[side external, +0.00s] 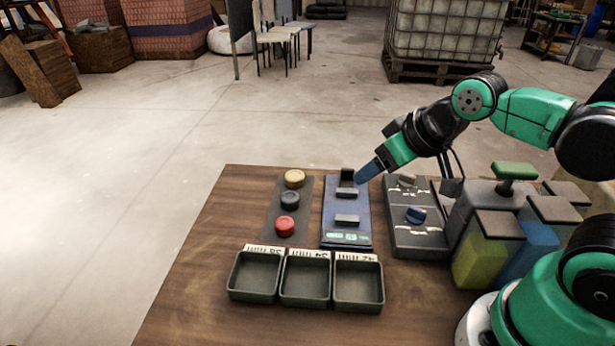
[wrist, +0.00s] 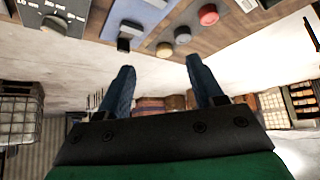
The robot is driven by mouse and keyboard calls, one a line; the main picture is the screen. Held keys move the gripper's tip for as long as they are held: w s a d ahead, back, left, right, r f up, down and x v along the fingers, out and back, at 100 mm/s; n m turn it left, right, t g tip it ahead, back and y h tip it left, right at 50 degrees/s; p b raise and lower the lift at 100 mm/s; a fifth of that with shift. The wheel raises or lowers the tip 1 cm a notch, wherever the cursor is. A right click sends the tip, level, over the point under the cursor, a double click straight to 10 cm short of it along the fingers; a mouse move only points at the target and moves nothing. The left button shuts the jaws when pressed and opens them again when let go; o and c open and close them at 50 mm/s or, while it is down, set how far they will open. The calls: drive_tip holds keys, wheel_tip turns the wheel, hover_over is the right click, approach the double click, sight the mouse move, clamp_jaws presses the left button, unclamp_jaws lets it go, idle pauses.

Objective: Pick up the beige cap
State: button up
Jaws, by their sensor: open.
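The beige cap (side external: 294,178) is a round, yellowish disc at the far end of a dark strip on the table. In the wrist view the beige cap (wrist: 165,49) shows near the top middle, just beyond the gap between my fingers. A dark cap (side external: 289,201) and a red cap (side external: 285,226) lie in line with it. My gripper (side external: 368,172) is open and empty, its blue fingers over the far end of the blue panel, right of the beige cap. In the wrist view both fingers of my gripper (wrist: 160,68) are spread apart.
Three open trays (side external: 305,300) with number labels stand at the front. The table's left side is clear.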

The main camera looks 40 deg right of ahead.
drive_tip(key=o, duration=0.4)
drive_tip(key=shift+c, duration=0.2)
drive_tip(key=n+g, duration=0.2)
approach(296, 175)
drive_tip(key=shift+w+d+f+n+g+y, duration=0.2)
drive_tip(key=shift+w+f+n+y, duration=0.2)
drive_tip(key=shift+f, duration=0.2)
drive_tip(key=shift+w+d+f+n+g+y, duration=0.2)
drive_tip(key=shift+w+f+n+y, duration=0.15)
drive_tip(key=shift+w+f, duration=0.2)
drive_tip(key=shift+x, duration=3.1)
